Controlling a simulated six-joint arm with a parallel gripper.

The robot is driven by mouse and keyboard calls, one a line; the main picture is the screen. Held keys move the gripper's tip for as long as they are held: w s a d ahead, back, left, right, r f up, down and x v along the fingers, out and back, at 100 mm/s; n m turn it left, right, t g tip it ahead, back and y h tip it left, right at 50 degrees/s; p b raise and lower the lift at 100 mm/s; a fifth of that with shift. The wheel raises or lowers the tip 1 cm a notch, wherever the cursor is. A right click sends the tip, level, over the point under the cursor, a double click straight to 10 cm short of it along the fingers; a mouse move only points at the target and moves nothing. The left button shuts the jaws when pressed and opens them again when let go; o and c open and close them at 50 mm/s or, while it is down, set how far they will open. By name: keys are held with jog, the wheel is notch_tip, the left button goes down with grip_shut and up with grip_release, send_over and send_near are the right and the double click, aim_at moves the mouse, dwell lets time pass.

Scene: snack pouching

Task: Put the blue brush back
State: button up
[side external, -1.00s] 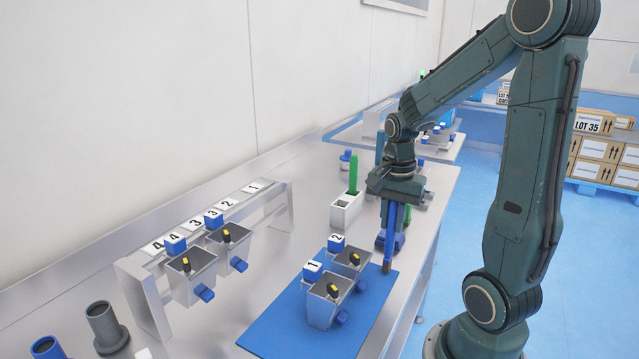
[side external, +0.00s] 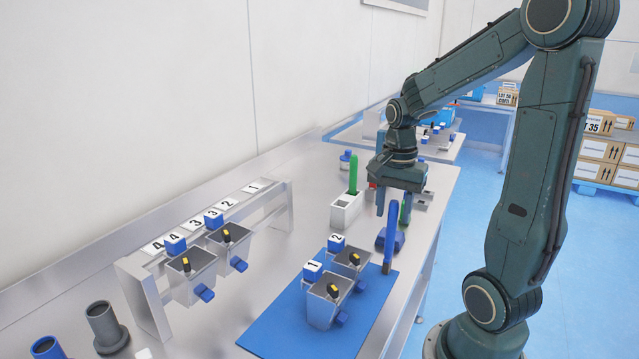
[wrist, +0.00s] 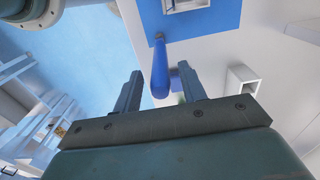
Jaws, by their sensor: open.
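The blue brush (side external: 390,240) stands upright, its handle up, at the far right corner of the blue mat (side external: 275,330). My gripper (side external: 393,207) is open above it, its fingers around the level of the handle's top. In the wrist view the blue handle (wrist: 160,70) shows between the spread fingers (wrist: 160,90), apart from both. A white two-slot holder (side external: 345,212) stands left of the gripper. A green brush (side external: 353,175) is upright in its rear slot; the front slot looks empty. It also seems to show in the wrist view (wrist: 242,80).
Metal bins with blue scoops stand on the mat (side external: 328,300) and hang on a numbered rack (side external: 195,275) at left. A blue block-like item (side external: 399,240) is right behind the brush. The table between rack and mat is clear.

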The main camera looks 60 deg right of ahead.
notch_tip(320, 180, up, 9)
jog(key=shift+r, duration=0.2)
dwell(0.3)
dwell(0.4)
jog(key=s+a+n+t, duration=0.2)
jog(key=a+n, duration=0.6)
jog(key=n, duration=0.1)
jog(key=s+a+n+t, duration=0.2)
jog(key=a+n+t, duration=0.1)
jog(key=a+n, duration=0.6)
jog(key=shift+a+f+t, duration=0.2)
jog(key=shift+f+t, duration=0.1)
jog(key=shift+f, duration=0.15)
